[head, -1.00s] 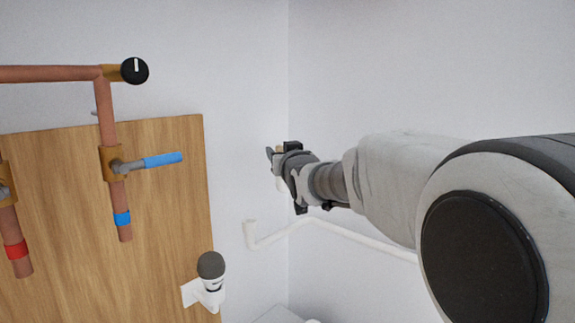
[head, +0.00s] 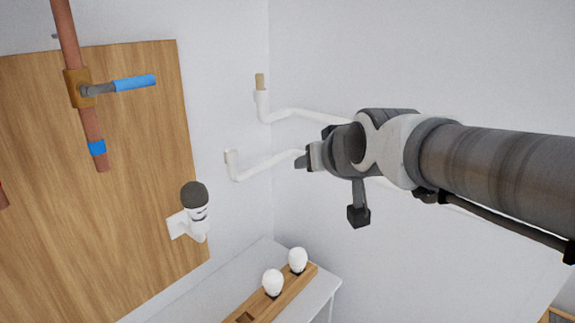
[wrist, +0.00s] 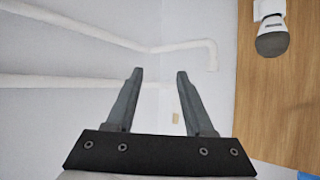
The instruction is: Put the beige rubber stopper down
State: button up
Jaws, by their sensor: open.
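The beige rubber stopper (head: 260,81) is a small tan block. It sits upright at the top of the upturned end of the upper white pipe (head: 262,107), in the corner by the wall. In the wrist view the stopper (wrist: 176,118) shows small and distant between the fingers. My gripper (head: 302,161) is right of and below the stopper in the head view, apart from it. Its two fingers (wrist: 160,74) are spread, with nothing held between them. How deep the stopper sits in the pipe is hard to tell.
A lower white pipe (head: 238,172) ends left of my gripper. A wooden board (head: 140,190) carries a copper pipe with a blue-handled valve (head: 118,85) and a dark-topped white fixture (head: 195,205). Below, a table (head: 205,287) bears a wooden rack with two white bulbs.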

jog(key=s+d+f+g, duration=0.2)
jog(key=s+f, duration=0.3)
jog(key=s, duration=0.4)
jog(key=s+d+f+m+g+h, duration=0.1)
jog(key=s+f+g, duration=0.3)
jog(key=s, duration=0.6)
notch_tip(320, 180, down, 3)
jog(key=shift+s+d+r+h, duration=0.2)
jog(key=shift+s+d+h, duration=0.1)
jog(key=shift+d, duration=0.2)
jog(key=shift+a, duration=0.15)
